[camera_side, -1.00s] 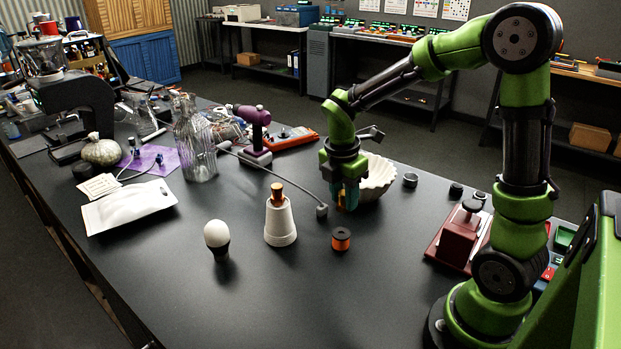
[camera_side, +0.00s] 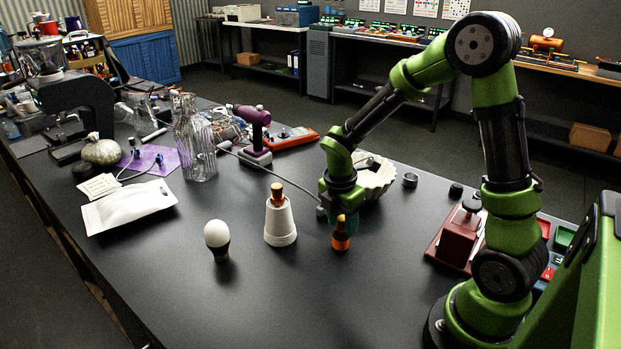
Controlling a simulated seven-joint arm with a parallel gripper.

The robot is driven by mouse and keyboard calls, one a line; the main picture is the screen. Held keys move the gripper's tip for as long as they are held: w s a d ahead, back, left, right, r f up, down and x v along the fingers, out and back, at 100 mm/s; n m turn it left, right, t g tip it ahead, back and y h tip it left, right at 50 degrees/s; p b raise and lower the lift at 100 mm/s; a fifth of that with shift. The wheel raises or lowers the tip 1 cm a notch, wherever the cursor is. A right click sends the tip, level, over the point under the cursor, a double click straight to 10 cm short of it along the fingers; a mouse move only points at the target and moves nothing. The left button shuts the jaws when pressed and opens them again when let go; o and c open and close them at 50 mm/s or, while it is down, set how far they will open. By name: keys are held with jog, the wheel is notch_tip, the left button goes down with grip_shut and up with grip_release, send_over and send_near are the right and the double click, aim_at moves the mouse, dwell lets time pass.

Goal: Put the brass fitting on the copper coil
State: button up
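The copper coil (camera_side: 341,243), a small orange spool with dark ends, stands on the black table. The brass fitting (camera_side: 341,222) is a small gold piece directly above the coil in the picture. The fingers hide part of the fitting, and the coil's upper end is partly covered.
A pale fluted bowl (camera_side: 376,178) sits behind my gripper. A dark red press (camera_side: 457,240) stands at right. The front table is clear.

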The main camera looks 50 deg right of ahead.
aim_at(337, 231)
jog(key=shift+o, duration=0.9)
notch_tip(337, 231, up, 11)
jog(key=a, duration=0.1)
jog(key=s+a+r+m+t+y, duration=0.3)
jog(key=s+a+r+m+t, duration=0.4)
jog(key=m, duration=1.3)
jog(key=s+a+r, duration=0.1)
jog(key=s+a, duration=0.1)
jog(key=s, duration=0.1)
jog(key=shift+a, duration=0.15)
